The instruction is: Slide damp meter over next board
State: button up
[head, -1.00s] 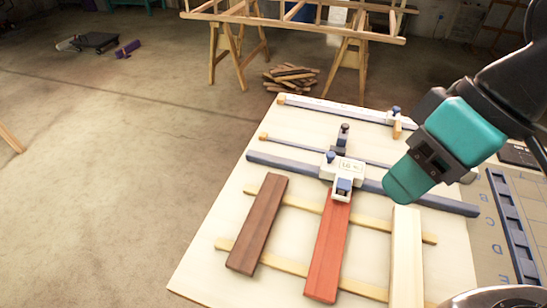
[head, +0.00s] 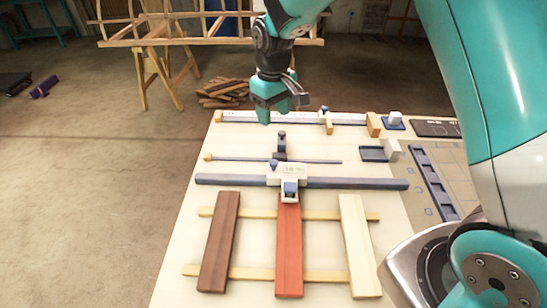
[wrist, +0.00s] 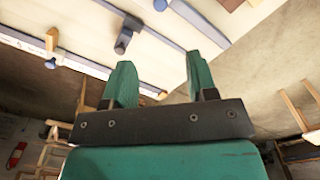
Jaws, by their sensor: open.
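The damp meter (head: 290,171) is a white box with a small display and blue knobs, mounted on a dark blue rail (head: 355,183). Its lower part rests over the top end of the red board (head: 289,250), the middle of three. A brown board (head: 219,245) lies to its left and a pale board (head: 358,245) to its right. My gripper (head: 273,112) is in the air near the far edge of the table, beyond the meter and apart from it. In the wrist view its two green fingers (wrist: 160,82) stand apart with nothing between them.
A thinner rail with a dark slider (head: 281,146) lies behind the meter's rail. A white ruled rail (head: 240,117) runs along the far edge. A blue slotted strip (head: 433,181) lies at right. A wooden trestle frame (head: 150,40) stands beyond, over open floor.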

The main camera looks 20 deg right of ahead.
aim_at(274, 162)
notch_tip(274, 162, down, 16)
jog(key=p, duration=0.4)
jog(key=shift+f, duration=0.2)
grip_shut()
